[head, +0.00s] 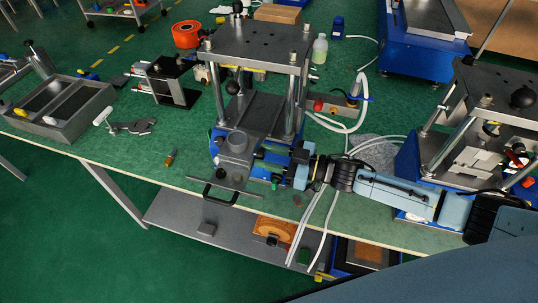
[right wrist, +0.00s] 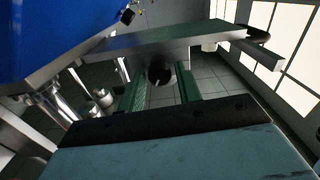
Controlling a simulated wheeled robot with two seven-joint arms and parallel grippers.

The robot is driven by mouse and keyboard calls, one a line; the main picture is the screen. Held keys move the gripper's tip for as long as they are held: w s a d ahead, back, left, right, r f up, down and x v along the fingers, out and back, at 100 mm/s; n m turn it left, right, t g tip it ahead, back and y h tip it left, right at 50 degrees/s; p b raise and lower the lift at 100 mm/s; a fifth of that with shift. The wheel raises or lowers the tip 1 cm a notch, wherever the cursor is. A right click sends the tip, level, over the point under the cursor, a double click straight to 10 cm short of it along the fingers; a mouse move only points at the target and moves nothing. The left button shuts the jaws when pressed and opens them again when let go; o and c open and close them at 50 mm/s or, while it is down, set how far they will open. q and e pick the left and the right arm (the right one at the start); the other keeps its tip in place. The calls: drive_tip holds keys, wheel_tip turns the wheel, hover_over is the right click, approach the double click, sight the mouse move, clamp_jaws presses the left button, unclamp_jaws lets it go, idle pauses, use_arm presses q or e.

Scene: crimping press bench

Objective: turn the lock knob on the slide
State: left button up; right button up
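The slide (head: 238,158) sticks out from the front of the central press (head: 258,45). It carries a round grey part (head: 237,141) and a black handle (head: 220,195). My right gripper (head: 262,166) is at the right side of the slide. In the right wrist view a dark round knob (right wrist: 160,74) with a pale mark sits under the slide plate (right wrist: 150,42). The green-padded fingers of my right gripper (right wrist: 161,92) stand apart on either side of it, with gaps visible. The knob cannot be made out in the head view. My left gripper is not in view.
A second press (head: 490,120) stands at the right, near my right arm. A grey tray (head: 62,105), a metal clamp tool (head: 135,126) and a small brass-coloured piece (head: 170,158) lie on the left of the green bench. White hoses (head: 345,125) run behind my gripper.

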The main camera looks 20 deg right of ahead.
drive_tip(key=c, duration=0.6)
drive_tip(key=shift+c, duration=0.2)
drive_tip(key=shift+n, duration=0.4)
drive_tip(key=shift+n+b, duration=0.35)
drive_tip(key=shift+n, duration=2.25)
drive_tip(key=o, duration=1)
